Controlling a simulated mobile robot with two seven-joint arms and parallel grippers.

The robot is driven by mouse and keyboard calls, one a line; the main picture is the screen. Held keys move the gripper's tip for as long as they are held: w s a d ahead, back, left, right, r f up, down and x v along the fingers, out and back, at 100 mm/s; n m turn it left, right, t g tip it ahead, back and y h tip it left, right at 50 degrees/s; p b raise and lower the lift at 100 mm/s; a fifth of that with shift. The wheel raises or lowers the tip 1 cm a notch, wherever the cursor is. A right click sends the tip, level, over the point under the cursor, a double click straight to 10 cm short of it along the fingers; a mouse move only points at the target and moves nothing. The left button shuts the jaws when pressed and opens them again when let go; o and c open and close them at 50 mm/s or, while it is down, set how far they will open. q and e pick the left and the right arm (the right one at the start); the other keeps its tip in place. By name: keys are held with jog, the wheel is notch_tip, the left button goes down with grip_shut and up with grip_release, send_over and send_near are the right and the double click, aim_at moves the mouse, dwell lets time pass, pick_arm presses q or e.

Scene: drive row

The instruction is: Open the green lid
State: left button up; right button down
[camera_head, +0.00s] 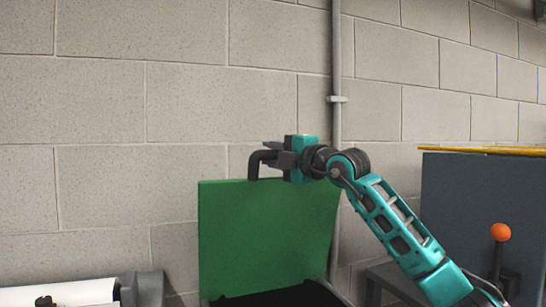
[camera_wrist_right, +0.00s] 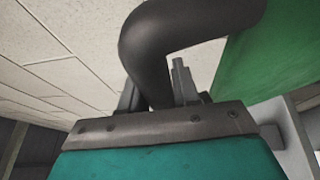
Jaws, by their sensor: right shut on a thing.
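The green lid (camera_head: 265,235) stands raised, about upright, in front of the block wall in the head view. Its green face also shows at the upper right of the right wrist view (camera_wrist_right: 275,50). A black bar handle (camera_head: 254,163) is at the lid's top edge. My right gripper (camera_head: 282,158) is at this handle, shut on it. In the right wrist view the thick dark handle (camera_wrist_right: 150,50) passes between the fingers (camera_wrist_right: 158,92). The dark opening (camera_head: 275,297) of the box shows below the lid at the bottom edge. My left gripper is not in view.
A grey cabinet (camera_head: 475,200) stands at the right, with a yellow bar (camera_head: 480,150) on top and an orange-knobbed lever (camera_head: 501,233) in front. A vertical pipe (camera_head: 336,60) runs down the wall behind the lid. A white and grey object (camera_head: 75,293) is at the lower left.

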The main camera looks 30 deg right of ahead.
jog(key=c, duration=1.2)
grip_release()
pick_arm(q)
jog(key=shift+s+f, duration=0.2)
pick_arm(e)
jog(key=o, duration=0.3)
jog(key=shift+s, duration=0.1)
pick_arm(q)
jog(key=b, duration=0.1)
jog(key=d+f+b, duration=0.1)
jog(key=b, duration=0.1)
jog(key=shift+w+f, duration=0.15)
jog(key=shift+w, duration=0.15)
pick_arm(e)
jog(key=s+d+f, duration=0.1)
jog(key=s+d, duration=0.1)
jog(key=s, duration=1)
jog(key=shift+s, duration=0.3)
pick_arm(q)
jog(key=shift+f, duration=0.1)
